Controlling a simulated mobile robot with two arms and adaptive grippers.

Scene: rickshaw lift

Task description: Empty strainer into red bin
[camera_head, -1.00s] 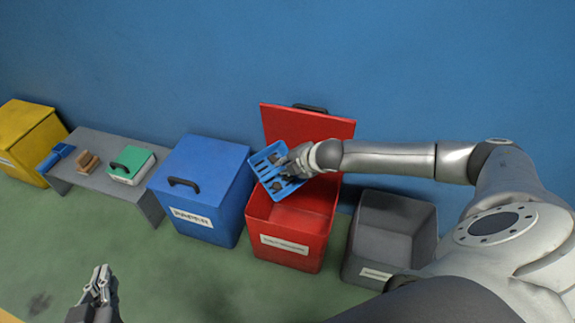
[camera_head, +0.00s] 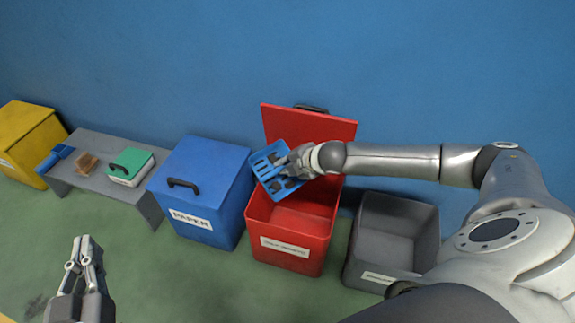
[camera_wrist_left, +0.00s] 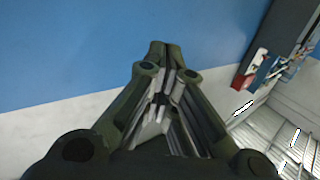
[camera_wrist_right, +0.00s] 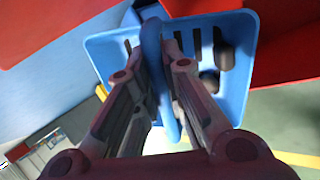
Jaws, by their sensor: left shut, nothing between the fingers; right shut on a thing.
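The blue slotted strainer (camera_head: 265,163) is tilted above the open red bin (camera_head: 292,248). My right gripper (camera_head: 290,165) is shut on the strainer's blue handle (camera_wrist_right: 151,50), seen between the fingers in the right wrist view. Dark lumps (camera_wrist_right: 210,80) show in the strainer (camera_wrist_right: 240,95) there. The red bin's lid (camera_head: 335,128) stands raised against the wall. My left gripper (camera_head: 82,250) is shut and empty over the green floor at lower left; its closed fingers (camera_wrist_left: 158,75) fill the middle of the left wrist view.
A closed blue bin (camera_head: 205,165) stands left of the red bin, and an open grey bin (camera_head: 372,270) stands right. A grey bench (camera_head: 105,185) holds a green-topped box (camera_head: 130,163), a brown item (camera_head: 87,163) and a blue item (camera_head: 52,158). A yellow bin (camera_head: 25,125) is far left.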

